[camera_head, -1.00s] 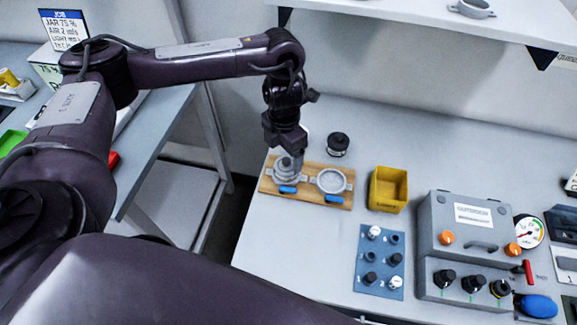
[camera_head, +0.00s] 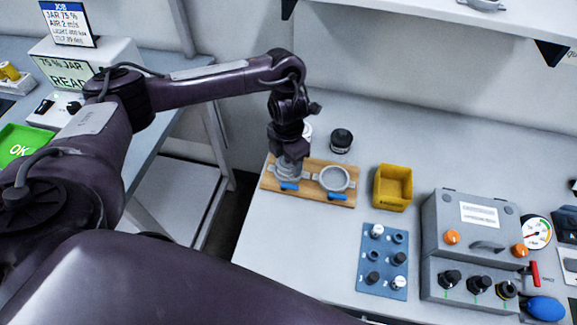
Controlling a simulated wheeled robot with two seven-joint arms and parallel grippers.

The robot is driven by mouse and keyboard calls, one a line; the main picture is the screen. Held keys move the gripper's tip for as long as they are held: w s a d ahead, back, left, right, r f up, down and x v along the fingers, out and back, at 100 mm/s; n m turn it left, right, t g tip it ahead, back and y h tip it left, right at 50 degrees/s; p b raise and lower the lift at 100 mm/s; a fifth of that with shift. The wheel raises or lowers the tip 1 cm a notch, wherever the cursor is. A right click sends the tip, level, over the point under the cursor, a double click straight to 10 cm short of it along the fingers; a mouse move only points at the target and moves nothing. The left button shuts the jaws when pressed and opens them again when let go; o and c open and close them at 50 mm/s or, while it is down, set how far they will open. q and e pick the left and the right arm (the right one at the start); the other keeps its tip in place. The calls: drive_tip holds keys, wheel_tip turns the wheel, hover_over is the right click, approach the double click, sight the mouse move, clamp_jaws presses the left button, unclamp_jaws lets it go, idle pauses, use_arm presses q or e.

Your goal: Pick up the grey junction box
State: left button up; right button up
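A wooden board (camera_head: 313,193) on the bench carries two round grey parts with side lugs and blue levers in front. The left grey part (camera_head: 285,174), which I take to be the junction box, is partly hidden by my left gripper (camera_head: 290,157). The right grey part (camera_head: 334,178) is uncovered and looks like an open round dish. My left gripper points down, directly over the left part and at or very near its top. Its fingers are too small and covered to tell if they are open. My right gripper is out of view.
A black-capped jar (camera_head: 341,141) stands behind the board and a yellow bin (camera_head: 393,187) to its right. A blue panel with knobs (camera_head: 383,262) and a grey case (camera_head: 470,226) are further right. A similar grey part (camera_head: 484,4) sits on the shelf.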

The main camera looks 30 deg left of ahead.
use_arm(q)
drive_tip(key=c, duration=0.4)
drive_tip(key=shift+w+r, duration=0.1)
drive_tip(key=shift+r, duration=0.4)
wheel_tip(320, 180, up, 18)
drive_tip(key=p, duration=0.4)
drive_tip(key=shift+p, duration=0.4)
drive_tip(key=shift+r, duration=0.5)
